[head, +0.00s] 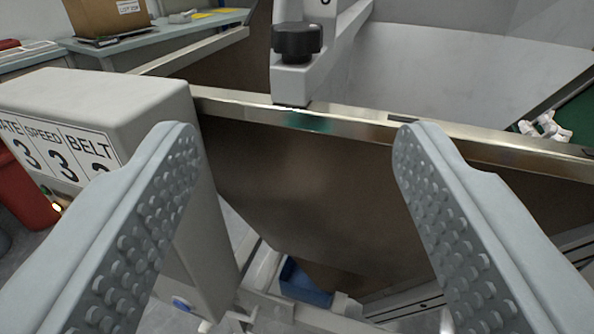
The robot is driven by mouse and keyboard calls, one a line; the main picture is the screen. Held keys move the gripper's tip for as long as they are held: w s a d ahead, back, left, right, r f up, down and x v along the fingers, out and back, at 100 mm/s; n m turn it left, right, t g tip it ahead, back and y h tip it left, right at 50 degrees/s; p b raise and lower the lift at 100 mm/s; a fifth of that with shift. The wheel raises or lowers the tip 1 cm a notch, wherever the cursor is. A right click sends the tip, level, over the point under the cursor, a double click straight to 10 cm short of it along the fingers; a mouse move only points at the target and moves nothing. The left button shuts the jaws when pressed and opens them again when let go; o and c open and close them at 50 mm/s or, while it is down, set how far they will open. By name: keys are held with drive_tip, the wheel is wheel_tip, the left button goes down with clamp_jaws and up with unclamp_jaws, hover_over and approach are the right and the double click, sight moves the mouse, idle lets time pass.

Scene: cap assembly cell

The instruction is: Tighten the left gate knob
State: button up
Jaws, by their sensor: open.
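A black round knob (297,41) sits on a light grey bracket (291,82) at the top centre of the head view. The bracket stands at the metal rail (330,122) of a brown panel. My gripper (293,140) is open and empty, its two studded fingers wide apart. The knob lies beyond the fingertips and higher in the picture, between them from side to side. Nothing touches the fingers that I can see. Only this one knob shows, and I cannot tell from the picture whether it is tight.
A grey control box (110,110) with a label reading SPEED and BELT stands at the left, close to the left finger. A cardboard box (105,14) sits on a bench at the back left. White parts lie on green at the right.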

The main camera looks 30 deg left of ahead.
drive_tip(key=n+g+y, duration=0.5)
approach(306, 36)
drive_tip(key=x, duration=1.2)
drive_tip(key=shift+w, duration=0.1)
idle(0.4)
drive_tip(key=c, duration=1)
drive_tip(key=shift+m+t, duration=0.3)
drive_tip(key=shift+m, duration=0.1)
